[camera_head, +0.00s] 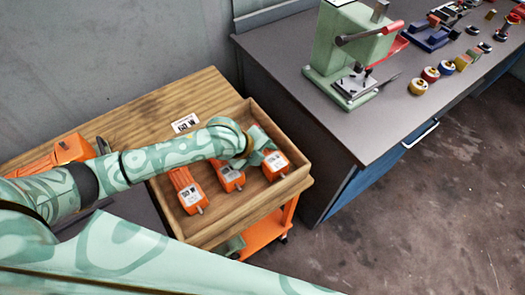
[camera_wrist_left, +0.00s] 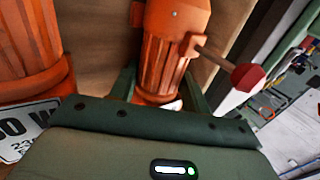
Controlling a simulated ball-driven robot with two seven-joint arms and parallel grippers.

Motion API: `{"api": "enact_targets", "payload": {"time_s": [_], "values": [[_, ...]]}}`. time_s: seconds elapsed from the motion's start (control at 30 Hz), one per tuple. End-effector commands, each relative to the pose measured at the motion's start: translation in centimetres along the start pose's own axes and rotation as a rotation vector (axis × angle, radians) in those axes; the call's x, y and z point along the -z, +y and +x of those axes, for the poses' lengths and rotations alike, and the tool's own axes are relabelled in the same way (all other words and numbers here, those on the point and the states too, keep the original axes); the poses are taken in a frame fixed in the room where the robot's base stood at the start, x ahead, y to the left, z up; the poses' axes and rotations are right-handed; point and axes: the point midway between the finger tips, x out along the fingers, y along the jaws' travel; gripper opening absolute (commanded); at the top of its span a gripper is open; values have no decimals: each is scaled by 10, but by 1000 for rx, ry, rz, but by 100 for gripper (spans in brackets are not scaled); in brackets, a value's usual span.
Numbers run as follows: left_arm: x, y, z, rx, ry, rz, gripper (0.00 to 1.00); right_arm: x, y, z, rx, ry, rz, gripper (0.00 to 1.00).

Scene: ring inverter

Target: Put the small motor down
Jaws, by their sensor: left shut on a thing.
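The small motor (camera_head: 275,163) is orange with a white label and a short shaft. It is at the right end of the wooden tray (camera_head: 247,212). My left gripper (camera_head: 264,149) reaches over the tray and is shut on this motor. The left wrist view shows the ribbed orange motor (camera_wrist_left: 163,50) between the fingers. I cannot tell whether its underside touches the tray floor. Two more orange motors, a middle one (camera_head: 230,177) and a left one (camera_head: 186,190), lie beside it in the tray. My right gripper is not in view.
The tray stands on a wooden-topped cart (camera_head: 140,107) with a label card (camera_head: 185,123) behind it. A larger orange object (camera_head: 62,152) lies at the left. A grey workbench (camera_head: 395,110) at the right carries a green press (camera_head: 345,50) and several small parts.

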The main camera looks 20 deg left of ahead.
Motion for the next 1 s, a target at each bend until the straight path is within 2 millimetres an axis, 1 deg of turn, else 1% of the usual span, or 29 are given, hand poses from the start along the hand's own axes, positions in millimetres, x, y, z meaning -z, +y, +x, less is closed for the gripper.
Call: {"api": "enact_targets", "payload": {"time_s": [0.03, 0.1, 0.33, 0.43, 0.57, 0.7, 0.8, 0.9, 1.0], "values": [[0, 0, 0, -1, 0, 0, 53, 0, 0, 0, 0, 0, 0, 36], [0, 0, 0, -1, 0, 0, 69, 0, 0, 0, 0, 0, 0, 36], [0, 0, 0, -1, 0, 0, 69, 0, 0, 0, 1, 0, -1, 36], [-1, -1, -9, -1, -2, 1, 69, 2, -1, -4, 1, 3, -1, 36], [-1, -3, -36, 1, -4, 4, 69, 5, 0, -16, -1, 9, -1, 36], [-1, -3, -71, 0, -2, 4, 69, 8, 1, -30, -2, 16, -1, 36], [-1, -3, -92, 0, -3, 3, 69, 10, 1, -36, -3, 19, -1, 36], [-1, -2, -108, 0, -1, 1, 69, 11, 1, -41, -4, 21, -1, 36], [0, -2, -118, 0, -1, 1, 69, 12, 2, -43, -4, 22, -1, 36]]}}
